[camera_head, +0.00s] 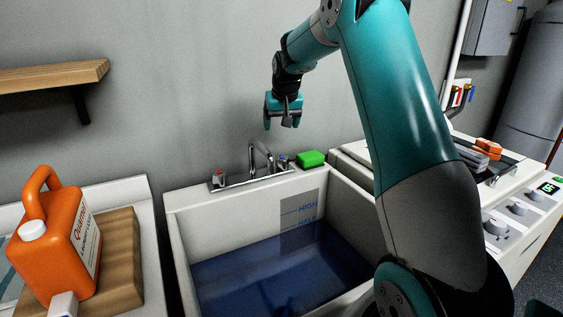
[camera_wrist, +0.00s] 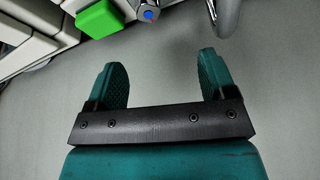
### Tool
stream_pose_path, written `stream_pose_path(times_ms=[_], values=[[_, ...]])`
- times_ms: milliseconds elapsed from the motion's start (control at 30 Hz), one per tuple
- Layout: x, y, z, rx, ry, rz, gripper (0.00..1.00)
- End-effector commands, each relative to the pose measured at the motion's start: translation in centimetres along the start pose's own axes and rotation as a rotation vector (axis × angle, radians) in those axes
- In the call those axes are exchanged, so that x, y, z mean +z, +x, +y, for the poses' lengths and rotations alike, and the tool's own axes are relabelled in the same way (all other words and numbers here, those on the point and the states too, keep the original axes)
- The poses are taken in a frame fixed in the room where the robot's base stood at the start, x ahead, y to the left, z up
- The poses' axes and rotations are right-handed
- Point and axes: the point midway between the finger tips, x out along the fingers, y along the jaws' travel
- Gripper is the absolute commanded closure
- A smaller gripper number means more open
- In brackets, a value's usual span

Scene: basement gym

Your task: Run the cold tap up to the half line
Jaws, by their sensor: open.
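The sink (camera_head: 181,240) holds dark blue water (camera_head: 265,275). Its back wall carries a HIGH mark and a HALF mark (camera_head: 307,223). The water's edge lies close to the HALF mark; I cannot tell exactly whether it meets it. The curved spout (camera_head: 262,150) shows no clear stream. The cold tap (camera_head: 282,162) is right of the spout; its blue cap shows in the wrist view (camera_wrist: 148,14). The red-marked hot tap (camera_head: 219,178) is on the left. My gripper (camera_head: 279,120) is open and empty, above the taps and apart from them, with both fingers in the wrist view (camera_wrist: 163,64).
A green block (camera_head: 311,158) sits right of the cold tap. An orange jug (camera_head: 58,245) stands on a wooden board (camera_head: 124,260) at left. A wooden shelf (camera_head: 50,75) juts from the wall. A control panel with knobs (camera_head: 497,226) is at right. My arm hides part of the sink's right side.

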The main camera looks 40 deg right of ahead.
Motion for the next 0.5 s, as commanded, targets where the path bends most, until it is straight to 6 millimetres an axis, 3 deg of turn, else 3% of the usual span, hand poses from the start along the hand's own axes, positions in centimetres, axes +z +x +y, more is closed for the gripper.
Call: stream_pose_path(times_ms=[100, 267, 500], values=[[-1.1, 1.2, 2.1, 0.026, 0.042, 0.010, 0.23], [-1.2, 2.8, 2.2, 0.028, 0.044, 0.009, 0.23], [-1.2, 8.0, 2.2, 0.027, 0.042, 0.008, 0.23]])
